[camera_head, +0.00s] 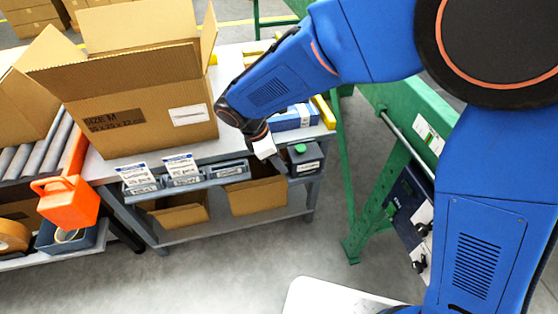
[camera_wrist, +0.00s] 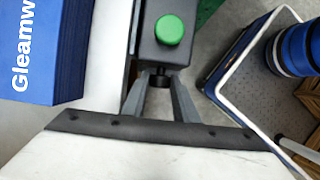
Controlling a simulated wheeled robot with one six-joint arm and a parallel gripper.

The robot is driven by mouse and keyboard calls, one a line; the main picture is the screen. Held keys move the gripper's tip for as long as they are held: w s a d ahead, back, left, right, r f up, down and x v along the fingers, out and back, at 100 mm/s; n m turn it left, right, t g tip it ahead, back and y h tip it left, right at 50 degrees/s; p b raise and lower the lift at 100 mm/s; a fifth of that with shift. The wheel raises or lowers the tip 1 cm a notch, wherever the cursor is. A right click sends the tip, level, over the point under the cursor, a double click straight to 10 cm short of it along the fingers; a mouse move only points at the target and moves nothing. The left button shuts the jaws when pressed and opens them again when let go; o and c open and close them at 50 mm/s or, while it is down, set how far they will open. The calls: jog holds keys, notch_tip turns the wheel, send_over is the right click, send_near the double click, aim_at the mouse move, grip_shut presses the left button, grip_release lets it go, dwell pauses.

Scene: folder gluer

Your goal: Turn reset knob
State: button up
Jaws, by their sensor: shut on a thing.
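A dark grey control box (camera_wrist: 163,18) with a green round button (camera_wrist: 169,30) shows at the top of the wrist view. A small black knob (camera_wrist: 159,75) sticks out from the box between my gripper's (camera_wrist: 160,80) two grey fingers. The fingers are shut on the knob; the tips partly hide its sides. In the head view the same box (camera_head: 305,160), with its green button (camera_head: 300,148) and a white label, sits at the right front corner of the grey bench. My gripper (camera_head: 277,160) reaches to its left side there. The knob is hidden in the head view.
An open cardboard box (camera_head: 150,110) stands on the bench, with blue bins (camera_head: 185,182) below its front edge. A blue carton (camera_head: 292,118) lies behind the control box. A green machine frame (camera_head: 355,240) with a dark panel (camera_head: 405,200) stands at right. Floor in front is clear.

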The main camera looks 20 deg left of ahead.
jog(key=t+y, duration=0.1)
jog(key=t, duration=0.1)
jog(key=s+t+y, duration=0.1)
jog(key=t, duration=0.1)
jog(key=shift+d+f+m+y, duration=0.1)
jog(key=shift+d+m+y, duration=0.2)
jog(key=shift+m, duration=0.1)
jog(key=shift+s+d+f+m+t+y, duration=0.15)
jog(key=shift+f+m+t+y, duration=0.35)
jog(key=shift+t, duration=1.35)
jog(key=shift+s+d+f+m+t+y, duration=0.15)
jog(key=shift+m+t+y, duration=0.65)
jog(key=shift+t, duration=1)
jog(key=shift+s+f+m+t+y, duration=0.15)
jog(key=shift+f+m+t+y, duration=0.45)
jog(key=shift+t, duration=1.25)
jog(key=shift+r+t, duration=0.25)
jog(key=shift+t, duration=0.05)
jog(key=o, duration=0.7)
jog(key=shift+o, duration=0.2)
jog(key=shift+s, duration=0.1)
